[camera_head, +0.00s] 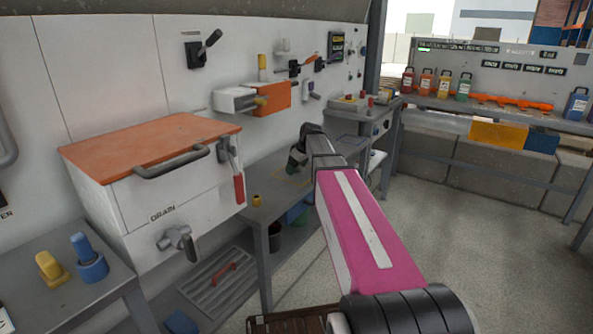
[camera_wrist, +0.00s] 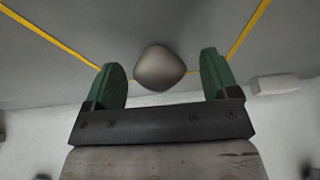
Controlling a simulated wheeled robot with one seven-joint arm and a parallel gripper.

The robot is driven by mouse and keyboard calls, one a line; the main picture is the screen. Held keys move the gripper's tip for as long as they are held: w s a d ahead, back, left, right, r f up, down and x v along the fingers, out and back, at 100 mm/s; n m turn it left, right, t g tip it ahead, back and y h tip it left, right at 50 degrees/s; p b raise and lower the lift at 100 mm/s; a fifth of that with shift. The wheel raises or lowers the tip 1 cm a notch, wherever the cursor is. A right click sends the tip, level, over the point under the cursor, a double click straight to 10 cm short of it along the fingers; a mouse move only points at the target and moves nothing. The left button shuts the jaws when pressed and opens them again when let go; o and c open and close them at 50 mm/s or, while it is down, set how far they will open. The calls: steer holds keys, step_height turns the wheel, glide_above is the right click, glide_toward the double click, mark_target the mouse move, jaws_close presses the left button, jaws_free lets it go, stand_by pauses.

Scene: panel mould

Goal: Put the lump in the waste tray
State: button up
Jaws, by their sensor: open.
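The lump (camera_wrist: 160,68), a smooth grey-brown rounded piece, shows in the wrist view between the two green fingers of my gripper (camera_wrist: 164,80). The fingers are apart, with a gap on each side of the lump. It is near the fingertips; I cannot tell its exact height relative to them. In the head view my gripper (camera_head: 296,160) is over the grey bench beside the white wall, partly hidden by my arm, and the lump cannot be made out. I cannot identify the waste tray for certain in either view.
Yellow lines (camera_wrist: 250,32) mark the grey surface around the lump. A white box with an orange lid (camera_head: 150,145) stands left of my arm. A small yellow piece (camera_head: 257,200) sits on the bench (camera_head: 265,212). A blue bin (camera_head: 297,214) is underneath. Open floor lies right.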

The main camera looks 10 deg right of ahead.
steer(key=c, duration=1.1)
steer(key=shift+r, duration=0.15)
